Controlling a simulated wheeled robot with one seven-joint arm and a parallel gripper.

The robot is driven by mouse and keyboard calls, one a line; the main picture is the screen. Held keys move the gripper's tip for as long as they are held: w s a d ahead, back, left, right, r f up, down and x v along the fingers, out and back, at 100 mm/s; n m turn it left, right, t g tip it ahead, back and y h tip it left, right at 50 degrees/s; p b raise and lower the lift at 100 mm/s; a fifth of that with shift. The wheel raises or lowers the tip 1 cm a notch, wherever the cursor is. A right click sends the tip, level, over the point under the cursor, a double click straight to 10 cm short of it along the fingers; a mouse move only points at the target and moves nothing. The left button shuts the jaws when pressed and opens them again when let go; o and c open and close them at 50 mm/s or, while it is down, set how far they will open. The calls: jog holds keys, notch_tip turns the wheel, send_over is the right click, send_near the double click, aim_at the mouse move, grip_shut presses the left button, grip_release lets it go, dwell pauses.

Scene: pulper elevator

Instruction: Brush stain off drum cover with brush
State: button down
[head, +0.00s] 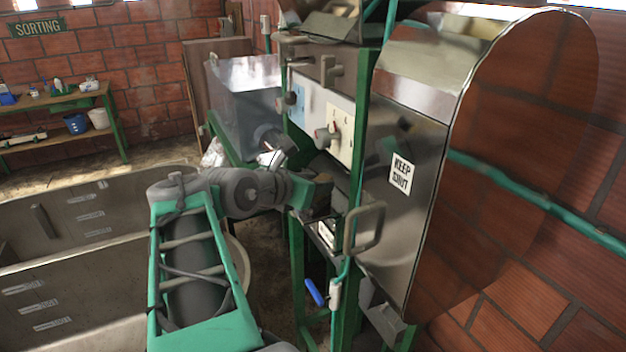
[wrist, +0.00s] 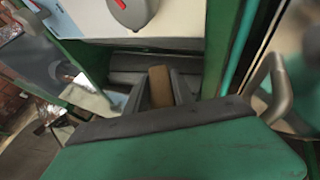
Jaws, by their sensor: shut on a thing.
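The drum cover (head: 415,145) is a shiny metal housing with a rounded top, a "KEEP SHUT" label and a grey handle, on the right in the head view. My gripper (head: 322,192) is just left of it, beside a green post. In the wrist view my gripper (wrist: 158,88) is shut on a brown wooden piece, which looks like the brush (wrist: 159,86). The brush's bristles are hidden. I cannot make out a stain on the cover in either view.
A green post (head: 357,165) stands between my gripper and the drum cover. A panel with knobs (head: 332,122) is above the gripper. The cover's handle (head: 364,230) juts out. A blue handle (head: 315,292) hangs below. A concrete tank (head: 60,240) lies left.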

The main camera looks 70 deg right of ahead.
jog(key=shift+w+d+r, duration=0.1)
jog(key=shift+w+d, duration=1.05)
jog(key=shift+w+d+f, duration=0.2)
jog(key=shift+w+d, duration=2.65)
jog(key=shift+w+a+r, duration=0.4)
jog(key=shift+r, duration=0.15)
jog(key=shift+w+a+r, duration=0.35)
jog(key=shift+r, duration=0.15)
jog(key=w+a, duration=1)
jog(key=shift+w+a+r, duration=0.25)
jog(key=shift+a+r, duration=0.05)
